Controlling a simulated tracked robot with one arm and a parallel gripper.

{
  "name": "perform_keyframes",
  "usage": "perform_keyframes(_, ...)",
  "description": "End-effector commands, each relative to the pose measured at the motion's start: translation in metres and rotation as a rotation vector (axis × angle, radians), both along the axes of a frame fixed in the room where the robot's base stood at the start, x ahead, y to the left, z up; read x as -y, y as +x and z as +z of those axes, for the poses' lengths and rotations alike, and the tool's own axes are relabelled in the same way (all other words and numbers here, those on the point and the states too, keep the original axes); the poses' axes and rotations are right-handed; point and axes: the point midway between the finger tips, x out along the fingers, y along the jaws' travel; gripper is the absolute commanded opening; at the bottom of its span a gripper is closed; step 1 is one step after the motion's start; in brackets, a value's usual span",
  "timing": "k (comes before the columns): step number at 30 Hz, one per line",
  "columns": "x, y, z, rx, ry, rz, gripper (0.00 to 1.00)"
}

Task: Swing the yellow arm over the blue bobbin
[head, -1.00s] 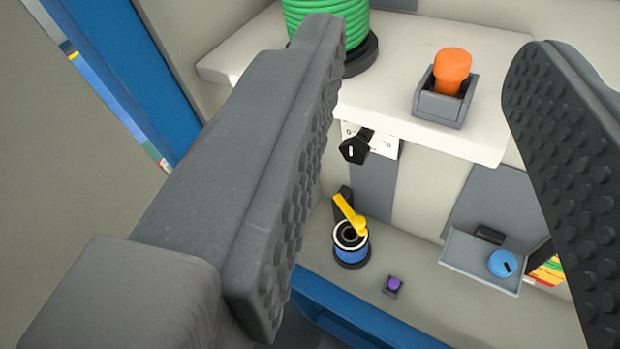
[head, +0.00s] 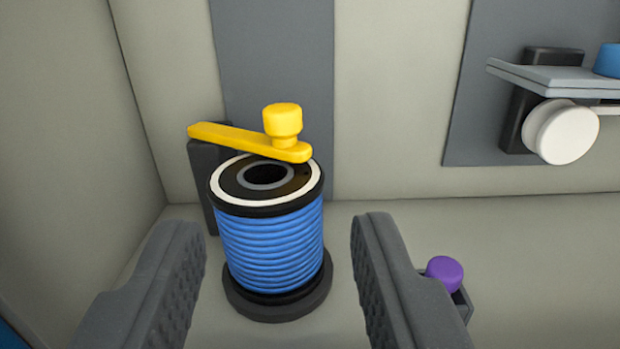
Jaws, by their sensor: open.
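The yellow arm (head: 235,138) is a flat bar with an upright yellow knob (head: 282,120) near its right end. Its left end meets a dark grey bracket (head: 203,185) behind the bobbin. The bar passes above the back part of the top of the blue bobbin (head: 270,245), and the bobbin's central hole shows in front of it. The bobbin stands upright on a dark round base. My gripper (head: 272,255) is open and empty, its two dark grey fingers at the lower left and lower right, nearer the camera than the bobbin. I cannot tell whether the bar touches the bobbin.
A purple button (head: 444,274) in a grey housing sits just right of my right finger. A grey shelf (head: 555,78) with a blue knob (head: 608,60) and a white round knob (head: 562,132) is at the upper right. A wall closes off the left.

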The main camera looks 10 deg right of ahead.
Motion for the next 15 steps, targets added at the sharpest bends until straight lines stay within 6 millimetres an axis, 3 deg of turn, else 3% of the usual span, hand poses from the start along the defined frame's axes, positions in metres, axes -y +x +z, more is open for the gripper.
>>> perform_keyframes(15, 0.009, 0.077, -0.001, 0.002, 0.002, 0.000, 0.40)
